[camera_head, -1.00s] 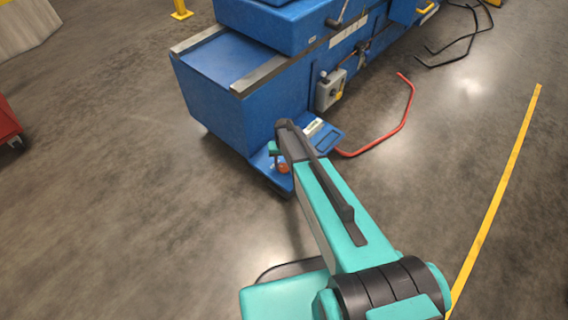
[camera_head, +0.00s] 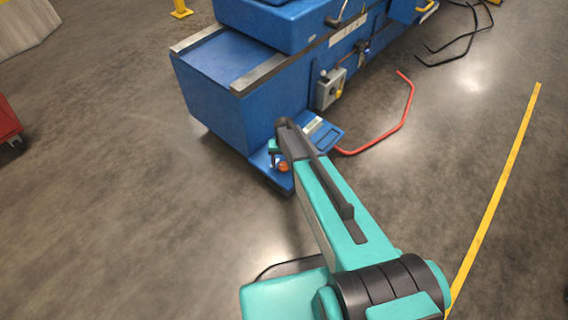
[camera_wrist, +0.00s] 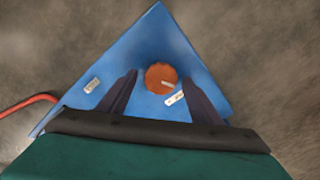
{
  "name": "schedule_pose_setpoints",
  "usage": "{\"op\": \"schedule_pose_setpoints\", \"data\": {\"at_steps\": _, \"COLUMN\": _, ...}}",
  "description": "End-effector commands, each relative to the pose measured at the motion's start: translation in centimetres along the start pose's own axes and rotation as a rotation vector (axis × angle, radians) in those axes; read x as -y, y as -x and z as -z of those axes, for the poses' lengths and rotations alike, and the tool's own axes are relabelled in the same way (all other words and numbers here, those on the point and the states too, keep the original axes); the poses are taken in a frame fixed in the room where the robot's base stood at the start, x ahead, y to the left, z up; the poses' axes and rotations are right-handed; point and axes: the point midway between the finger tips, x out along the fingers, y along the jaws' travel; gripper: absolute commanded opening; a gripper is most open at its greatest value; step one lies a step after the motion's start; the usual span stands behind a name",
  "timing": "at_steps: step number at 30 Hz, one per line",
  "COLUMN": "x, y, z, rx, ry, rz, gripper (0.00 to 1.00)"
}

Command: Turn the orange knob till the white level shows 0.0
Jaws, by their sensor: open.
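The orange knob (camera_wrist: 161,77) sits on the blue plate (camera_wrist: 155,33) in the wrist view, round with a pale mark on its face. In the head view the knob (camera_head: 283,167) shows small beside my arm, at the low front corner of the blue machine. My gripper (camera_wrist: 168,78) is open, its two dark fingers spread on either side of the knob's near part; I cannot tell whether they touch it. A small white label (camera_wrist: 175,98) with a dark mark lies just below the knob, and another pale label (camera_wrist: 92,85) is at left. No readable level value shows.
The large blue machine (camera_head: 215,85) fills the upper middle, with a grey control box (camera_head: 329,90) on its side. A red hose or bar (camera_head: 405,117) curves over the floor to its right. Open floor lies at left; a red cart (camera_head: 8,122) is at the far left edge.

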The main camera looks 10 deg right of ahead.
Motion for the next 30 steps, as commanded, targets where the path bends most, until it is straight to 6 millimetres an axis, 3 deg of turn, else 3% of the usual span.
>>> {"op": "schedule_pose_setpoints", "data": {"at_steps": 11, "x": 0.0, "y": 1.8, "z": -0.1, "rx": 0.000, "ry": 0.000, "rz": 0.001, "gripper": 0.58}}
{"op": "schedule_pose_setpoints", "data": {"at_steps": 30, "x": -0.1, "y": 11.6, "z": -0.1, "rx": -0.001, "ry": -0.001, "rz": 0.000, "gripper": 0.58}}
